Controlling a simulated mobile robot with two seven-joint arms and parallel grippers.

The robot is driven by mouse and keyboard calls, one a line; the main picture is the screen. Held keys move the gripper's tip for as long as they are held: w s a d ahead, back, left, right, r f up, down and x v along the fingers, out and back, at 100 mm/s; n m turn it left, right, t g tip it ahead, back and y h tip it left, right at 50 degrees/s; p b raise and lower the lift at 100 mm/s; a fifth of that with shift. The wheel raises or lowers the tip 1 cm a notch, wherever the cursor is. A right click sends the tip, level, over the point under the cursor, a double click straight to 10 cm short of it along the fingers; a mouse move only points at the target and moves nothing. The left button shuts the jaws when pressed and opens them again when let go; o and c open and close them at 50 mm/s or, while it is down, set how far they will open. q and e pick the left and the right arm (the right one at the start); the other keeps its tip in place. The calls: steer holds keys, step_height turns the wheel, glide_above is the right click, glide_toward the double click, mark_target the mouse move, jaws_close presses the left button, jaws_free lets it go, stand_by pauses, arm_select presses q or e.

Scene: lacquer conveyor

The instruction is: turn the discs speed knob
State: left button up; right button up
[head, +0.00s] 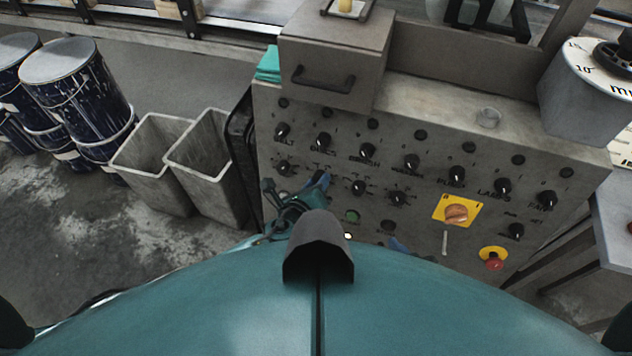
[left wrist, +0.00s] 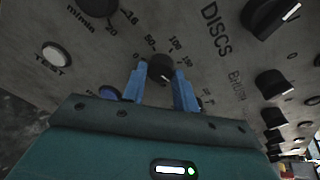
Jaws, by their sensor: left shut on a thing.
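The discs speed knob (left wrist: 160,68) is a small dark round knob on the grey control panel, with a printed scale around it. The label DISCS is printed nearby. My left gripper (left wrist: 158,88) has its two blue fingers on either side of the knob and is shut on it. In the head view my left gripper (head: 320,180) reaches the panel's second knob row and hides this knob. The knob's pointer is not clear.
Other black knobs surround it, including the DISCS switch (head: 323,139) above and a knob (head: 358,187) to the right. A yellow-backed rotary switch (head: 456,212) and a red button (head: 493,264) sit lower right. Grey bins (head: 150,150) stand left of the panel.

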arm_select(q)
steer(key=o, duration=1)
steer(key=p+v, duration=0.2)
steer(key=v, duration=1.1)
arm_select(e)
steer(key=shift+s+d+r+n, duration=0.15)
steer(key=shift+r+n, duration=0.15)
steer(key=shift+r, duration=0.2)
steer(key=shift+r, duration=0.2)
